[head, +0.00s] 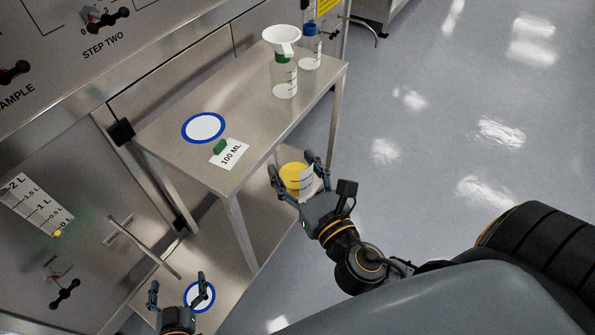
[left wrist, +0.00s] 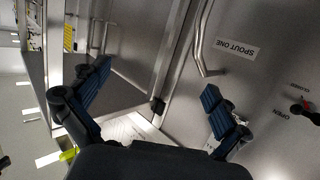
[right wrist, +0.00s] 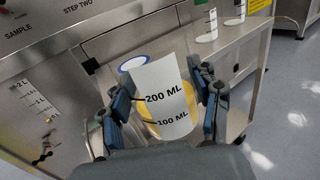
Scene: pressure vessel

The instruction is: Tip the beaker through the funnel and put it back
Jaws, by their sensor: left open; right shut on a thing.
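The beaker (head: 296,178) holds yellow liquid and is gripped by my right gripper (head: 303,178), beside the table's front edge. In the right wrist view the beaker (right wrist: 165,100) shows 200 ML and 100 ML marks between the fingers. The white funnel (head: 282,38) sits on a clear bottle (head: 284,80) at the far end of the table, apart from the beaker. My left gripper (head: 178,292) is open and empty, low at the left near a lower shelf. In the left wrist view nothing lies between its fingers (left wrist: 155,105).
The steel table (head: 165,150) carries a blue-ringed white disc (head: 204,128), a 100 ML card (head: 230,154) with a green stopper (head: 220,146), and a blue-capped bottle (head: 311,48). Another ringed disc (head: 202,298) lies below. A spout pipe (head: 145,245) juts from the panel. Floor at right is clear.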

